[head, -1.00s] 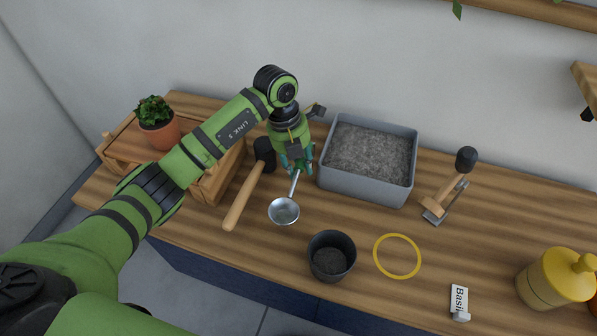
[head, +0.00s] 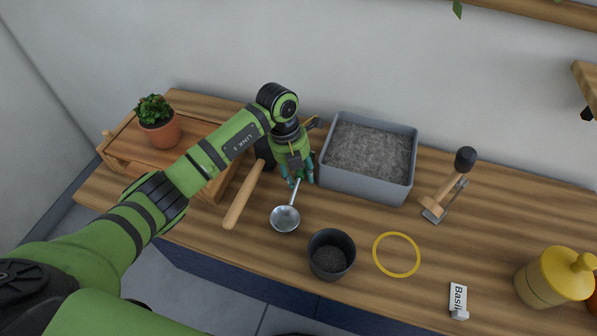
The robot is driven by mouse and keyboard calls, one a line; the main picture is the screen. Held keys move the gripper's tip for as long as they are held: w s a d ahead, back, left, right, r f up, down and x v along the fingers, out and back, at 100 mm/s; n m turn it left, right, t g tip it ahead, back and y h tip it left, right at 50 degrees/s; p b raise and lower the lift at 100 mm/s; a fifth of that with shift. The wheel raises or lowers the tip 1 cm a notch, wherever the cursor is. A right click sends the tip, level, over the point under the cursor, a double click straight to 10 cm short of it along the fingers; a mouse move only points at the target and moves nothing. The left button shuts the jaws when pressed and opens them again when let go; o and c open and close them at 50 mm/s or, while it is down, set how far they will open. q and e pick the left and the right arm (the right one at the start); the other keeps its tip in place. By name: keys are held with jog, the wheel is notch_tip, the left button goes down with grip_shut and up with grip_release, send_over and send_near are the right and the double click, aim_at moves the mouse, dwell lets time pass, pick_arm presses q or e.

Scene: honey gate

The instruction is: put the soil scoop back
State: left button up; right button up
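The soil scoop (head: 285,218) is a metal ladle-like bowl on a thin handle, left of the dark pot on the wooden bench. My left gripper (head: 298,182) points down at the upper end of its handle, with its fingers close around it. The fingers look shut on the handle, and the grasped part is hidden. I cannot tell whether the bowl touches the bench. The grey soil bin (head: 368,160), filled with soil, stands just right of the gripper. My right gripper is not in view.
A mallet (head: 243,195) lies left of the gripper, near a wooden crate (head: 120,150) with a potted plant (head: 158,125).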

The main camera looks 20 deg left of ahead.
pick_arm(q)
jog(key=shift+r, duration=0.2)
notch_tip(320, 180, up, 12)
jog(key=a+b, duration=0.1)
jog(key=a, duration=0.1)
jog(key=shift+a+b, duration=0.2)
jog(key=shift+b, duration=0.1)
jog(key=shift+f, duration=0.15)
